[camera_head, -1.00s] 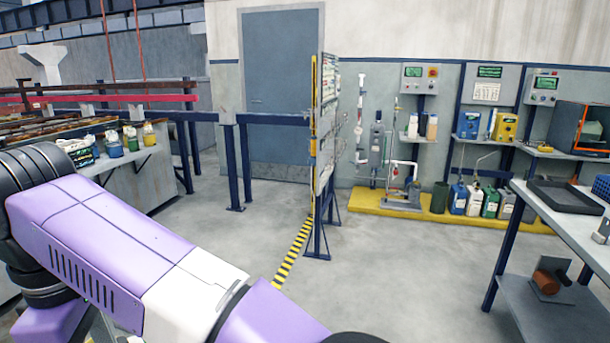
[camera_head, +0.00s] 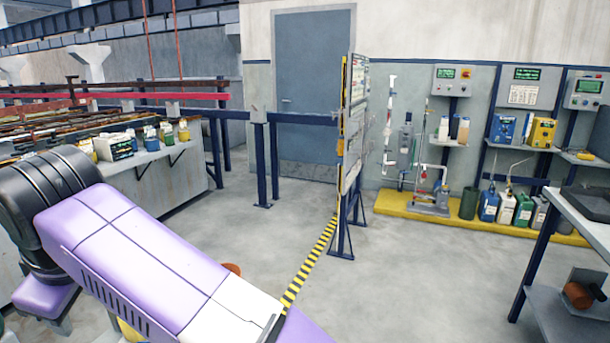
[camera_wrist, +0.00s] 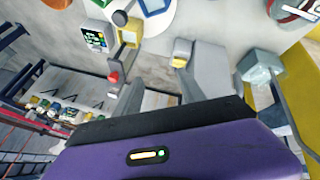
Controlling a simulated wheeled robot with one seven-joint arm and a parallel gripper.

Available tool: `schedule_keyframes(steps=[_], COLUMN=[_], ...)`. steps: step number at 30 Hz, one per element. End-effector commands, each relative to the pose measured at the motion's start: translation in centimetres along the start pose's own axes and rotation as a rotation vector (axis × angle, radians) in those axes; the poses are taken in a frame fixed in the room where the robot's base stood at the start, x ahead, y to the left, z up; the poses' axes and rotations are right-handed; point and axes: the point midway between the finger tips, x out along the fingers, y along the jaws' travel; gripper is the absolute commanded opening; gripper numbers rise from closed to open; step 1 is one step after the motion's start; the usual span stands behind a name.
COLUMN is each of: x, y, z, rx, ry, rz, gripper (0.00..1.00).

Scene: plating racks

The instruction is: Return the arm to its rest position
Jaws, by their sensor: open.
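My purple and white arm (camera_head: 150,255) crosses the lower left of the head view, running from its black joint down past the bottom edge. The head view does not show my gripper. In the wrist view, my gripper (camera_wrist: 219,60) appears as two grey fingers standing apart beyond the purple housing (camera_wrist: 200,150) and its dark rim. I see nothing held between them. The wrist picture is tilted, and the finger bases are partly hidden by the housing.
A tank line with several bottles (camera_head: 150,139) stands left. A notice board (camera_head: 352,140) on a stand rises mid-view beside a striped floor line (camera_head: 310,262). A grey bench (camera_head: 580,228) stands right, and a yellow platform (camera_head: 400,207) lies along the wall. Open floor lies between.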

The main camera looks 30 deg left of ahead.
Motion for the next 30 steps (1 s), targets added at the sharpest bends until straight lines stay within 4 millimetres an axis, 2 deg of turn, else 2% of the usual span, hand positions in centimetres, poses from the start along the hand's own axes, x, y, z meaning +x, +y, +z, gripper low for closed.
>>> schedule_keyframes(steps=[3, 8, 11, 14, 17, 23, 30], x=[1.1, 1.9, 1.9, 1.4, 0.6, -1.5, -4.4], y=[-0.2, -0.1, 0.2, 0.6, 1.2, 2.0, 1.2], z=[-1.6, -2.9, -2.8, -1.9, -0.1, 5.9, 15.9], rx=[0.043, 0.136, 0.22, 0.311, 0.407, 0.6, 0.813], ry=[0.139, 0.347, 0.489, 0.621, 0.735, 0.921, 1.061], rz=[0.043, 0.107, 0.154, 0.208, 0.268, 0.412, 0.63], gripper=[0.48, 0.48, 0.48, 0.48, 0.48, 0.48, 0.48])
